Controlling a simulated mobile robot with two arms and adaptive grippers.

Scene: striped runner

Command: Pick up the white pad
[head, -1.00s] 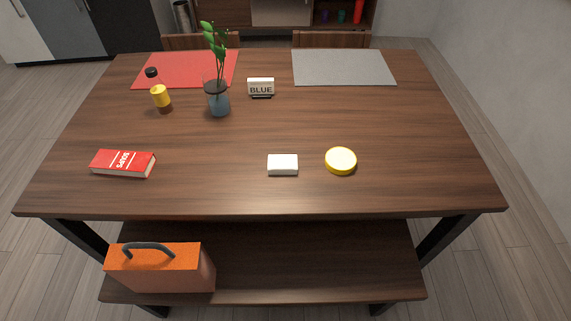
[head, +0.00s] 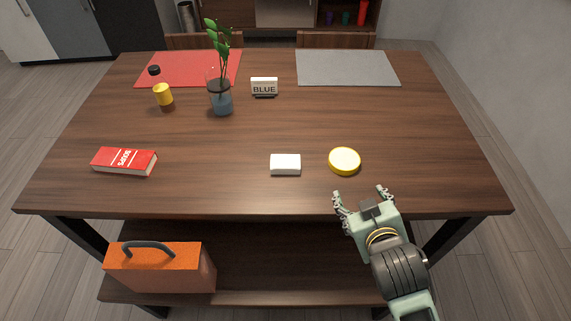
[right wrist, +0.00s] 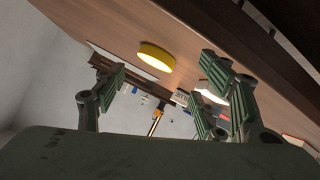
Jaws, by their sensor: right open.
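The white pad (head: 285,164) is a small white block lying flat near the front middle of the wooden table. My right gripper (head: 360,194) is open and empty at the table's front edge, to the right of the pad and nearer to me, apart from it. In the right wrist view, a white piece that looks like the pad (right wrist: 212,92) shows partly behind a finger of the gripper. My left gripper is not in view.
A round yellow disc (head: 345,160) lies just right of the pad, beyond my right gripper. A red book (head: 124,161) lies at left; a vase with a plant (head: 220,98) and a BLUE sign (head: 264,87) stand farther back. An orange case (head: 160,267) sits on the bench.

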